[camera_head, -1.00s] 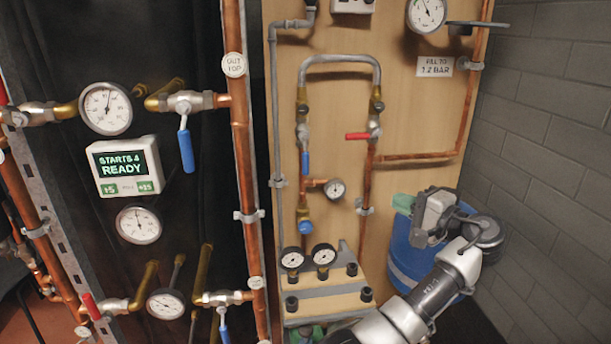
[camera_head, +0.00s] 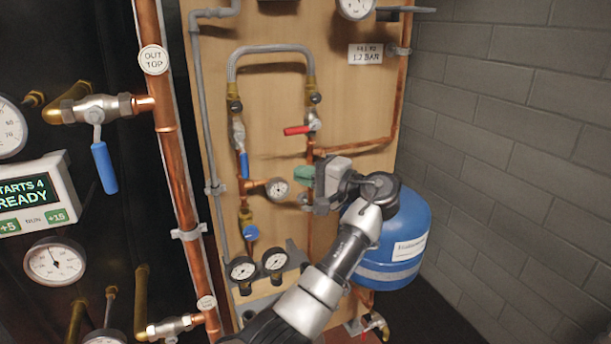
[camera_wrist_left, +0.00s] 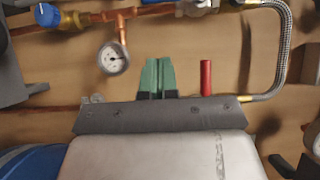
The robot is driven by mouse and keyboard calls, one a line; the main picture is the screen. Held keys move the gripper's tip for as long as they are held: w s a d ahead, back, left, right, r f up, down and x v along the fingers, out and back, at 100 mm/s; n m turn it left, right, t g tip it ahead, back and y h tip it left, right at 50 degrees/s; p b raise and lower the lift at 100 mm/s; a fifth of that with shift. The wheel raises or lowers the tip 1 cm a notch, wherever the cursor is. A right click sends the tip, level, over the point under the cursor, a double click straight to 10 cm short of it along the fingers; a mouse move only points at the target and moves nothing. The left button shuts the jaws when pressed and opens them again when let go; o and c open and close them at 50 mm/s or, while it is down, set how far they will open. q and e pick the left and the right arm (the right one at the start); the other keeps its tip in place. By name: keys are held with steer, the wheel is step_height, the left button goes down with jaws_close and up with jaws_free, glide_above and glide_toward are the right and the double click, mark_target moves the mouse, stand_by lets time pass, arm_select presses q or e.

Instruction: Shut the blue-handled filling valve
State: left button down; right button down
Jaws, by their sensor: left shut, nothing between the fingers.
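The blue valve handle (camera_head: 244,165) is on the left copper pipe of the board. It hangs down, roughly along the pipe. A red valve handle (camera_head: 298,130) on the right pipe lies sideways, across that pipe; it also shows in the left wrist view (camera_wrist_left: 206,78). My left gripper (camera_head: 304,176) is in front of the right pipe, below the red handle and to the right of the blue one. Its green fingertips (camera_wrist_left: 158,76) are together with nothing between them. The blue handle is not clearly visible in the left wrist view. My right gripper is not in view.
A small gauge (camera_head: 278,188) and a blue knob (camera_head: 250,233) sit on the pipework near the gripper. A braided hose (camera_head: 270,48) arches above the valves. A blue tank (camera_head: 398,240) stands at right. Another blue-handled valve (camera_head: 104,167) is on the left unit.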

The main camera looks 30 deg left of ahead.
mark_target(243, 155)
arm_select(q)
steer(key=s+a, duration=0.1)
steer(key=a, duration=0.8)
steer(key=shift+s+a, duration=0.25)
steer(key=shift+s, duration=0.1)
steer(key=shift+a, duration=0.1)
